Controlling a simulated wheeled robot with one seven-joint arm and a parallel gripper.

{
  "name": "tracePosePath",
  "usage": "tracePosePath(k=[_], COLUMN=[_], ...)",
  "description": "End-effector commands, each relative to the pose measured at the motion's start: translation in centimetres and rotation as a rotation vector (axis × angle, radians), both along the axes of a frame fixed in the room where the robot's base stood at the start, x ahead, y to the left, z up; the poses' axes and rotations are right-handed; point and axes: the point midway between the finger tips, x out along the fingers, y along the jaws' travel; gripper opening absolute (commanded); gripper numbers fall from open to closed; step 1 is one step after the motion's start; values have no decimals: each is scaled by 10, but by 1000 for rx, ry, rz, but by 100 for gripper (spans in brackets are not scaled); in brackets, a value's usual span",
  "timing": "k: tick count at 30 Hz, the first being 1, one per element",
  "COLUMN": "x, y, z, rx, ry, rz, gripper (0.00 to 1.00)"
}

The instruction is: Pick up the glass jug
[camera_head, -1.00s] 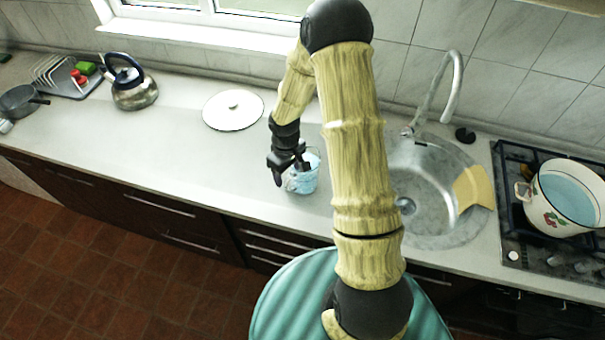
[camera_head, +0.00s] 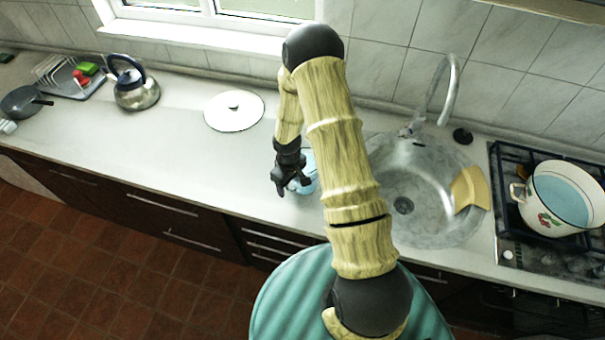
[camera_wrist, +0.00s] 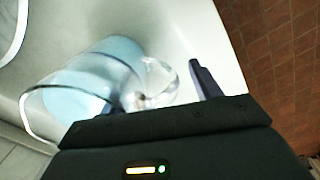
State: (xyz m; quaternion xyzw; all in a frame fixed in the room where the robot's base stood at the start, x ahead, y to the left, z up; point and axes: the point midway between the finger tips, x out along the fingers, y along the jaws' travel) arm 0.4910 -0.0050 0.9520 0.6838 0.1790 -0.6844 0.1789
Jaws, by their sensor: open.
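The glass jug (camera_head: 311,166) stands on the counter left of the sink, bluish and see-through, partly hidden by my gripper (camera_head: 292,187) and arm. In the wrist view the jug (camera_wrist: 92,72) fills the left middle, with its wide rim toward the camera and its clear handle (camera_wrist: 163,80) on the right. My gripper (camera_wrist: 158,88) is open. One dark finger is clear of the glass, to the right of the handle. The other is mostly hidden, with a dark part showing at the jug's rim by the handle. I cannot tell whether it touches the glass.
A white round lid (camera_head: 234,112) lies behind and left of the jug. The sink (camera_head: 425,205) is to the right, then a stove with an enamel pot (camera_head: 563,198). A kettle (camera_head: 135,92) stands far left. The counter left of the jug is clear.

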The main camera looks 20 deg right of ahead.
Motion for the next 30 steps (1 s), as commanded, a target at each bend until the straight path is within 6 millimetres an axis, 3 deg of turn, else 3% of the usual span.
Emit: tracePosePath(k=[18,28,30], x=[0,0,0], y=[0,0,1], z=[-6,-6,-6], rx=[0,0,1], ry=[-1,-1,0], rz=[0,0,1], gripper=[63,0,0])
